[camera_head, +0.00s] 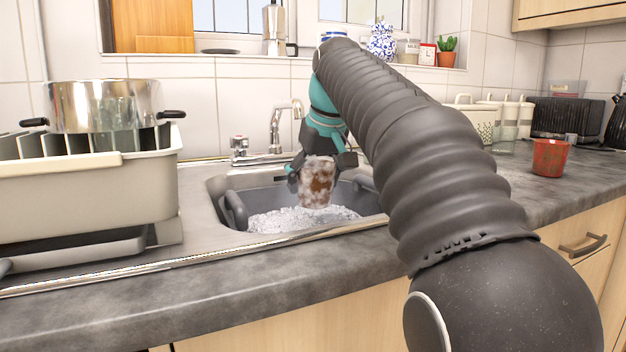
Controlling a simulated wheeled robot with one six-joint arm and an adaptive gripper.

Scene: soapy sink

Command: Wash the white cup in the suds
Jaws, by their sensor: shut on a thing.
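A white cup (317,183) with brown stains and patches of foam is held by my gripper (318,170) above the sink. My gripper is shut on it, and the cup looks about upright. The white suds (298,220) fill the bottom of a grey basin (236,208) set in the sink. The cup's base is just above or at the back of the suds; I cannot tell whether it touches them. My arm hides the right part of the sink.
A dish rack (90,190) with a metal pot (103,107) stands left of the sink. The tap (276,128) rises behind it. A red cup (550,158) stands on the right counter, near white canisters and a black toaster (566,118). The front counter is clear.

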